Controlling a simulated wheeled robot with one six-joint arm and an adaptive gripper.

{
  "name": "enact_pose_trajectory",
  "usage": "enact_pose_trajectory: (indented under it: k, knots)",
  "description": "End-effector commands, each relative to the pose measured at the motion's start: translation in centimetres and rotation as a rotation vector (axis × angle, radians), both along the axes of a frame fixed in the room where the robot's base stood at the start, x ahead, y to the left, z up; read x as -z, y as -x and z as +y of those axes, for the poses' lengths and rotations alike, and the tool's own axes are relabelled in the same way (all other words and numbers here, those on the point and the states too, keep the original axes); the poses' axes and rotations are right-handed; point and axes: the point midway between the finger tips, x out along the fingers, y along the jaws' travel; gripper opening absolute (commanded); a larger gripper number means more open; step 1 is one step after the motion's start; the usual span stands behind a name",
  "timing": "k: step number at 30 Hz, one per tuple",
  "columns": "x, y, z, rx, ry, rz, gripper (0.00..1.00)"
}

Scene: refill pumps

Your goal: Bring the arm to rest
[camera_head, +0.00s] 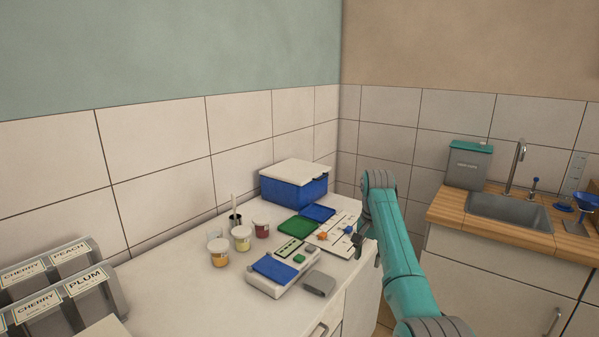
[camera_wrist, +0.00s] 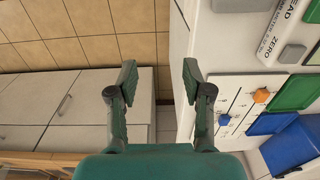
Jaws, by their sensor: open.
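My gripper (camera_wrist: 160,80) is open and empty in the wrist view. Its two dark green fingers stand well apart, with the tiled floor and counter edge behind them. In the head view my teal arm (camera_head: 398,250) reaches up from the lower right, beside the right end of the white counter (camera_head: 170,285). The gripper end (camera_head: 358,240) is small there and partly hidden by the arm, close to the white board (camera_head: 345,222).
The counter holds a blue box (camera_head: 295,190), green tray (camera_head: 295,226), several jars (camera_head: 242,238), a scale (camera_head: 272,280) and a grey block (camera_head: 319,283). Label dispensers (camera_head: 60,290) stand at left. A sink (camera_head: 510,212) in a wooden counter is at right.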

Motion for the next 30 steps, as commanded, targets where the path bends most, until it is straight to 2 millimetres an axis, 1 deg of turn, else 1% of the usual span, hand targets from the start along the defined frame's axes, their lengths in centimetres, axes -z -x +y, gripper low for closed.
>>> enact_pose_trajectory:
  k: [1,5,8,11,14,16,18,20,21,23,24,26,27,29,30]
  knots:
    - [1.1,0.1,0.0,-0.003,0.0,0.0,0.5]
    - [3.5,0.2,0.0,-0.014,0.001,-0.022,0.5]
    - [5.7,0.3,0.0,-0.024,0.002,-0.042,0.5]
    - [8.4,0.6,0.1,-0.035,0.003,-0.066,0.5]
    - [11.9,1.2,0.1,-0.052,0.005,-0.097,0.5]
    - [14.9,1.9,0.1,-0.065,0.007,-0.125,0.5]
    - [18.0,2.8,0.2,-0.081,0.01,-0.156,0.5]
    - [20.4,3.7,0.2,-0.094,0.014,-0.185,0.5]
    - [22.0,4.3,0.2,-0.102,0.017,-0.202,0.5]
    - [24.3,5.3,0.3,-0.115,0.019,-0.23,0.5]
    - [25.8,6.1,0.3,-0.123,0.022,-0.248,0.5]
    - [27.9,7.4,0.3,-0.136,0.026,-0.275,0.5]
    - [29.2,8.3,0.3,-0.145,0.029,-0.293,0.5]
    - [31.1,9.6,0.4,-0.157,0.035,-0.321,0.5]
    - [32.3,10.6,0.4,-0.166,0.037,-0.338,0.5]
